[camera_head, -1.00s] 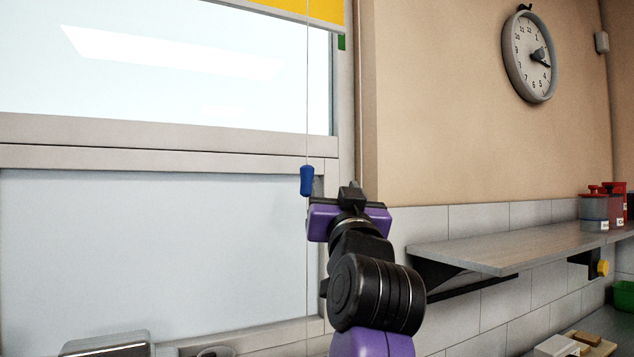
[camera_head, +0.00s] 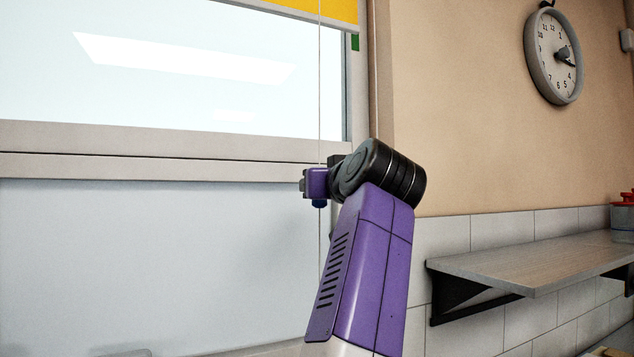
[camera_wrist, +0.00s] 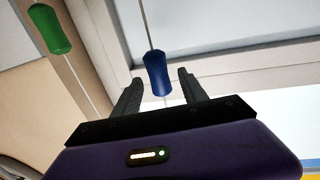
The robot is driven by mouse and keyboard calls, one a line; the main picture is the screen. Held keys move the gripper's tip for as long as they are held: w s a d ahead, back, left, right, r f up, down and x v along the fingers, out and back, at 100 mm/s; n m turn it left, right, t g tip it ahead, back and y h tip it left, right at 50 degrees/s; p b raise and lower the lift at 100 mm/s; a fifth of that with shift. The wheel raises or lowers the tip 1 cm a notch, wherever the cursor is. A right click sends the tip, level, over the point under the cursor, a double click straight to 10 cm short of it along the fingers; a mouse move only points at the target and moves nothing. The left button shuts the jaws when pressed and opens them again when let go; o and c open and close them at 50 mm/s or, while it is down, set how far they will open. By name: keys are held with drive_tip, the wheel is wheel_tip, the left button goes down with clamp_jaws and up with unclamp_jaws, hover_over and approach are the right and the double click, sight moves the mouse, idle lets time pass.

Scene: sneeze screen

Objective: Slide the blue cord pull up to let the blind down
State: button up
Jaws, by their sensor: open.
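The blue cord pull (camera_head: 319,203) hangs on a thin cord in front of the window's right side, mostly hidden behind my gripper in the head view. In the wrist view the blue pull (camera_wrist: 157,73) shows between the two fingers, with a gap on either side. My gripper (camera_wrist: 160,82) is open around it, and no finger clearly touches it. In the head view my gripper (camera_head: 305,184) is largely hidden by my own wrist. The yellow blind (camera_head: 322,8) shows only its lower edge at the top of the window.
A green cord pull (camera_wrist: 50,29) hangs on another cord to the left in the wrist view. Part of a green piece (camera_head: 355,42) shows beside the blind. A wall shelf (camera_head: 540,266) juts out at right, and a clock (camera_head: 553,55) hangs above it.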

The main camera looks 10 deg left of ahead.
drive_tip(key=shift+p+x, duration=0.85)
drive_tip(key=shift+x, duration=1.55)
clamp_jaws()
